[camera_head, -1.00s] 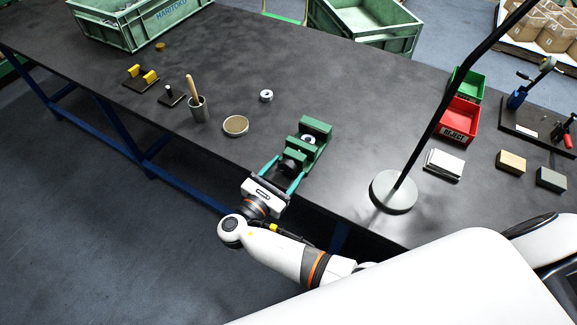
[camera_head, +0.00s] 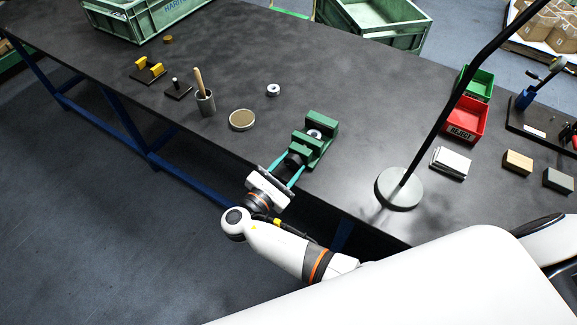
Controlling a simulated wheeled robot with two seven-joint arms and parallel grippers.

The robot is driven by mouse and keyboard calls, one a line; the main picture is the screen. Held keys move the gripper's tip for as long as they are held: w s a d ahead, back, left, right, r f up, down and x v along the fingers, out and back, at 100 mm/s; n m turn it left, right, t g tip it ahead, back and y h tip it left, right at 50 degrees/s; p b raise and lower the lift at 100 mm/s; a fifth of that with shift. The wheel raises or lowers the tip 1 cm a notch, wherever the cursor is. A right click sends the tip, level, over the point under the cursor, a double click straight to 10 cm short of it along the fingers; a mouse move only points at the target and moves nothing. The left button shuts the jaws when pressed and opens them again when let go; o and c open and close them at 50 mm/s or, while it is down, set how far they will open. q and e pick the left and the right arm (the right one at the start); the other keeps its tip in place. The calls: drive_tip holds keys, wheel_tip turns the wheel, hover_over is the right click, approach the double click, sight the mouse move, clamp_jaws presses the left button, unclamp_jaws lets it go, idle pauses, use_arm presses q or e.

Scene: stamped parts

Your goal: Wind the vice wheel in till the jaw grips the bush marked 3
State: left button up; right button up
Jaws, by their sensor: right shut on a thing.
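The green vice (camera_head: 322,124) stands near the table's front edge. A pale ring-shaped bush (camera_head: 314,134) sits between its jaws; its mark is too small to read. I cannot tell whether the moving jaw (camera_head: 303,144) touches it. The dark vice wheel (camera_head: 293,160) is on the vice's near end, partly hidden by my right gripper (camera_head: 286,168). Its teal fingers are shut on the wheel from both sides. Another bush (camera_head: 273,90) lies loose on the table behind the vice. My left gripper is not in view.
A lamp base (camera_head: 399,188) with a dark pole stands right of the vice. To the left are a round tin (camera_head: 242,120) and a cup with a wooden handle (camera_head: 205,102). A red bin (camera_head: 466,118) and blocks lie right. Table around the loose bush is clear.

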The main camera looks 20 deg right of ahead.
drive_tip(key=m+b, duration=0.1)
drive_tip(key=m, duration=0.3)
drive_tip(key=shift+m, duration=0.3)
drive_tip(key=shift+r, duration=0.1)
idle(0.4)
drive_tip(key=o, duration=1)
drive_tip(key=shift+d, duration=0.1)
drive_tip(key=shift+c, duration=0.2)
